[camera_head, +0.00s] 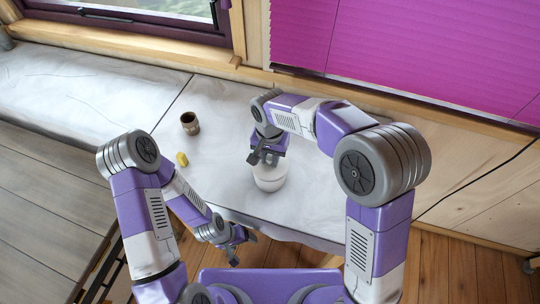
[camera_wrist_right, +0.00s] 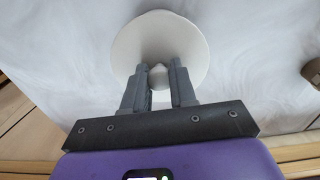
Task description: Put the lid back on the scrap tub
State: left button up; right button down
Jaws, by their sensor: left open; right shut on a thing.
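The scrap tub (camera_head: 270,185) is a white round tub standing on the pale marbled counter. The white lid (camera_wrist_right: 135,48) is a round disc with a small knob; it also shows at the top of the tub in the head view (camera_head: 268,171). My right gripper (camera_head: 263,160) points down over the tub and is shut on the lid's knob, which shows between the fingers in the right wrist view (camera_wrist_right: 158,76). The lid hides the tub there, so I cannot tell whether it touches the rim all round. My left gripper (camera_head: 243,248) is open and empty, low by the counter's front edge.
A brown cup (camera_head: 190,123) stands on the counter (camera_head: 225,100) to the left of the tub, with a small yellow object (camera_head: 182,159) in front of it. The counter around the tub is clear. A window and magenta blind are behind.

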jog(key=shift+f, duration=0.5)
dwell(1.7)
jog(key=shift+c, duration=1.8)
grip_release()
jog(key=shift+r+p, duration=2.75)
jog(key=shift+r, duration=0.75)
